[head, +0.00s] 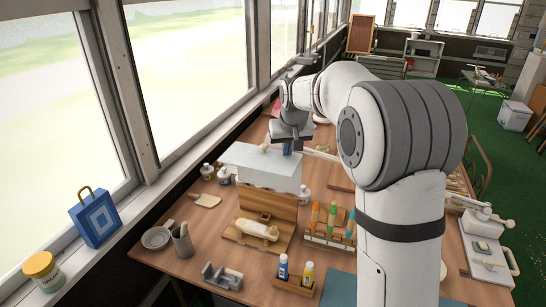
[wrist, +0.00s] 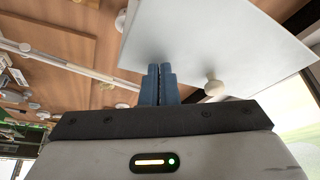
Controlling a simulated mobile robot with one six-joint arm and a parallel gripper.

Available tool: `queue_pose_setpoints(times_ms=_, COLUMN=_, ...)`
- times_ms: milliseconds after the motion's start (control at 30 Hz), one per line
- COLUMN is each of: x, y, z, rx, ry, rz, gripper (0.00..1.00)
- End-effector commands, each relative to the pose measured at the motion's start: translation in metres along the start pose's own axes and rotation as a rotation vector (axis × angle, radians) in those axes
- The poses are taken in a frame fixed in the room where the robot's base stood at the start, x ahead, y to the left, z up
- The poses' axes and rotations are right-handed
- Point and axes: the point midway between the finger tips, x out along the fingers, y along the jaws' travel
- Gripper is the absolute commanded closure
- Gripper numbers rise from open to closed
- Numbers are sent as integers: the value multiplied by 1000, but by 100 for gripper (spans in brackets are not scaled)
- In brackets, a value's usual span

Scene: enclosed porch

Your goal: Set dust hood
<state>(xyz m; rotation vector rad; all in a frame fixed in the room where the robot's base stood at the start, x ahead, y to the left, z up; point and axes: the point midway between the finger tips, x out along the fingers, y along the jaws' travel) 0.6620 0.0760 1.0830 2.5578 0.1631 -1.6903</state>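The dust hood (head: 262,160) is a pale, box-like cover with a white knob on top. It sits at or over the upper part of a wooden block (head: 270,200) on the workbench; how it is seated underneath is hidden. My gripper (head: 287,149) is at the hood's far right, beside the knob and not around it. In the wrist view, the blue fingers (wrist: 158,84) are together with nothing seen between them. The hood's pale top (wrist: 215,40) lies beyond them, and the knob (wrist: 214,84) is to their right. Whether the fingertips touch the hood is unclear.
A wooden board with a cream tool (head: 257,230) lies in front of the hood. A rack of colored-handled tools (head: 330,228) stands to the right. White jars (head: 207,171) are at left, near the windows. A cup (head: 182,241) and small bottles (head: 283,268) stand nearer the front.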

Motion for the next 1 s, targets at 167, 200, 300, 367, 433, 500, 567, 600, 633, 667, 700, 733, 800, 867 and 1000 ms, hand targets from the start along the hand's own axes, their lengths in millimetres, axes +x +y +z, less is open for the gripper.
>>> queue_pose_setpoints(times_ms=167, x=3, y=-4, z=12, rx=0, ry=-14, rz=1, gripper=100)
queue_pose_setpoints(times_ms=200, x=2, y=-5, z=13, rx=0, ry=-14, rz=1, gripper=100)
queue_pose_setpoints(times_ms=300, x=-1, y=-8, z=17, rx=0, ry=-12, rz=1, gripper=100)
queue_pose_setpoints(times_ms=367, x=-3, y=-9, z=19, rx=0, ry=-10, rz=0, gripper=100)
queue_pose_setpoints(times_ms=433, x=-5, y=-11, z=21, rx=0, ry=-9, rz=0, gripper=100)
queue_pose_setpoints(times_ms=500, x=-8, y=-13, z=23, rx=1, ry=-7, rz=0, gripper=100)
queue_pose_setpoints(times_ms=567, x=-10, y=-14, z=24, rx=1, ry=-5, rz=0, gripper=100)
queue_pose_setpoints(times_ms=600, x=-11, y=-15, z=25, rx=1, ry=-5, rz=0, gripper=100)
queue_pose_setpoints(times_ms=633, x=-11, y=-14, z=24, rx=2, ry=-4, rz=0, gripper=100)
queue_pose_setpoints(times_ms=667, x=-12, y=-14, z=24, rx=2, ry=-4, rz=0, gripper=100)
queue_pose_setpoints(times_ms=700, x=-13, y=-14, z=23, rx=1, ry=-3, rz=0, gripper=100)
queue_pose_setpoints(times_ms=733, x=-14, y=-14, z=22, rx=1, ry=-3, rz=0, gripper=100)
queue_pose_setpoints(times_ms=800, x=-19, y=-14, z=20, rx=1, ry=-2, rz=0, gripper=100)
queue_pose_setpoints(times_ms=867, x=-24, y=-14, z=18, rx=1, ry=-1, rz=0, gripper=100)
queue_pose_setpoints(times_ms=1000, x=-38, y=-14, z=12, rx=1, ry=0, rz=0, gripper=100)
